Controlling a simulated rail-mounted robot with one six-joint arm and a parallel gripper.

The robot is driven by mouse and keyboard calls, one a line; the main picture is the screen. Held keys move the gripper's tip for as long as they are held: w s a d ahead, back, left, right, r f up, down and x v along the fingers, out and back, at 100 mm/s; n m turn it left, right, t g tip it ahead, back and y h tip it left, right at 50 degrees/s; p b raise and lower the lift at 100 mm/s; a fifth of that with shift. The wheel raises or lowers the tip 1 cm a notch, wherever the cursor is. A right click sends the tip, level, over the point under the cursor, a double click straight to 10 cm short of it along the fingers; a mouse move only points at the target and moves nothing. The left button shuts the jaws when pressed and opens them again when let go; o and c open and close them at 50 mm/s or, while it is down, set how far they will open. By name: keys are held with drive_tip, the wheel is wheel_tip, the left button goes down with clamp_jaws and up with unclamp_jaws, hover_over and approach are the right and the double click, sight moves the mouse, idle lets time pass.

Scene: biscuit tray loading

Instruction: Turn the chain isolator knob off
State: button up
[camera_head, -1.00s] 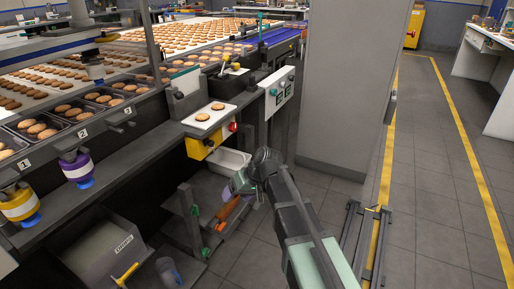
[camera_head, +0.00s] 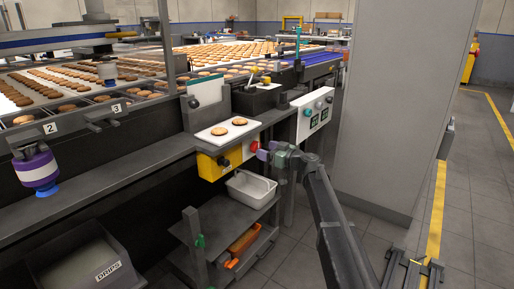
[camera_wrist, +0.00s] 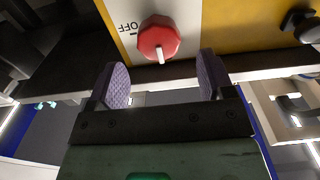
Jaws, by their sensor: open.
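A red knob (camera_head: 253,147) sits on the right end of a yellow control box (camera_head: 207,169) under the bench edge. In the wrist view the red knob (camera_wrist: 153,42) is ahead of the fingers, with a white mark pointing down in the picture. An upside-down "OFF" label (camera_wrist: 127,29) is printed on the white plate to its left. My gripper (camera_head: 268,150) is just right of the knob in the head view. In the wrist view my gripper (camera_wrist: 163,80) is open and empty, its purple pads either side of the knob's line but short of it.
A black knob (camera_head: 223,161) is on the same box, left of the red one. Above is a white board (camera_head: 214,135) with two biscuits. A white bin (camera_head: 250,188) stands below. A grey cabinet (camera_head: 385,110) rises to the right of my arm.

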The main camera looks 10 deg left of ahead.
sight(256, 146)
drive_tip(key=x, duration=0.5)
drive_tip(key=shift+w+a, duration=0.15)
drive_tip(key=shift+c, duration=0.4)
drive_tip(key=c, duration=0.8)
